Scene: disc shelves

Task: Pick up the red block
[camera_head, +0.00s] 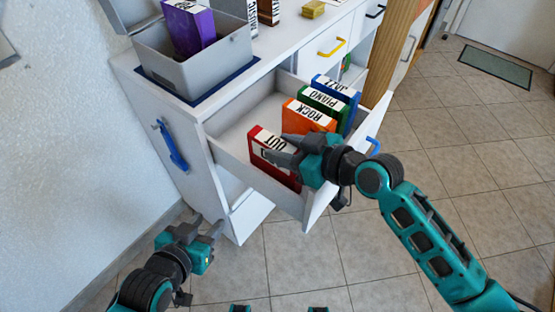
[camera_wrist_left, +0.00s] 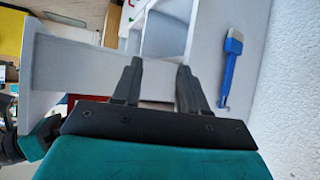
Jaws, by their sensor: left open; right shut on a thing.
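The red block (camera_head: 272,168), with a white label on its edge, stands upright at the near end of an open white drawer (camera_head: 236,157). My right gripper (camera_head: 279,151) is at its top edge, shut on it; the fingers cover part of the label. A red edge also shows in the left wrist view (camera_wrist_left: 88,98), mostly hidden behind my gripper. My left gripper (camera_head: 207,227) is open and empty, low beside the cabinet's near corner; its two spread fingers show in the left wrist view (camera_wrist_left: 157,76).
Orange (camera_head: 308,116), green (camera_head: 326,103) and blue (camera_head: 340,90) labelled blocks stand behind the red one in the drawer. A grey box (camera_head: 190,70) with a purple block (camera_head: 188,27) sits on the cabinet. A blue tool (camera_head: 172,147) hangs on its side. The floor in front is clear.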

